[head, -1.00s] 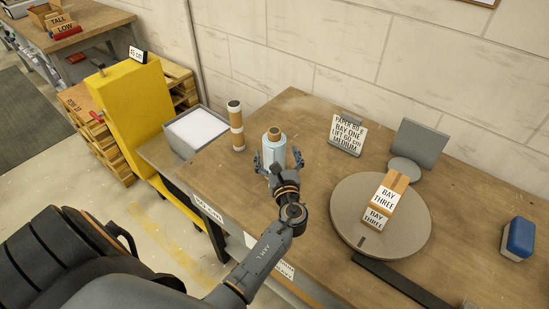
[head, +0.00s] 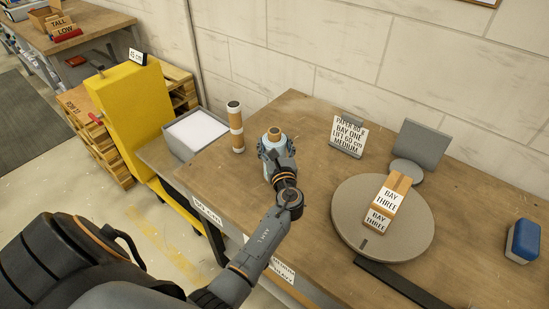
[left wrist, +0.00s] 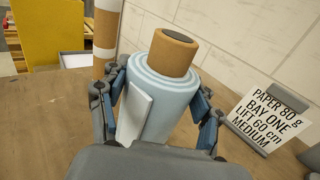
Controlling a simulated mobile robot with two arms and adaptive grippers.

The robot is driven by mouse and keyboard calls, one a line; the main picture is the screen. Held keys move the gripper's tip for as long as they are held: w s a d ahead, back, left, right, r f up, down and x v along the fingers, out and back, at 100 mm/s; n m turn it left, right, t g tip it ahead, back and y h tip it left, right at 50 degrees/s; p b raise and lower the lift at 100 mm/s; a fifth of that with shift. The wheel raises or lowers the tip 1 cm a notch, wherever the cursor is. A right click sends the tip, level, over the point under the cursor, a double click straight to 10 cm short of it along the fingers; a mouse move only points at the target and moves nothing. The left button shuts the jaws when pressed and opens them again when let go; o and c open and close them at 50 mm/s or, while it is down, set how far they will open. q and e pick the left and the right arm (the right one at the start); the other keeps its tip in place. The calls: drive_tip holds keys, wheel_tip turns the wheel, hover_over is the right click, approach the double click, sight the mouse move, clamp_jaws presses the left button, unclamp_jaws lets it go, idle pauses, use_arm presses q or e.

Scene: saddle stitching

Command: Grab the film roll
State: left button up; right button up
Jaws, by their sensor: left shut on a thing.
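The film roll (head: 273,132) is a pale blue roll on a brown cardboard core, standing upright on the wooden table. My left gripper (head: 272,150) is shut on it, with a finger on each side, and hides most of its lower part in the head view. In the left wrist view the film roll (left wrist: 165,85) fills the middle, its loose white edge facing me, between the two fingers of the left gripper (left wrist: 160,110). The roll's base is hidden there. My right gripper is not in view.
A brown-and-white tube (head: 236,125) stands just left behind the roll. A paper sign (head: 347,133) stands to the right. Further right, a round grey turntable (head: 350,225) carries a box (head: 391,200) labelled BAY THREE. A blue block (head: 523,240) lies at far right.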

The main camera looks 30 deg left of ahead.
use_arm(q)
drive_tip(key=c, duration=0.3)
drive_tip(key=shift+r, duration=0.1)
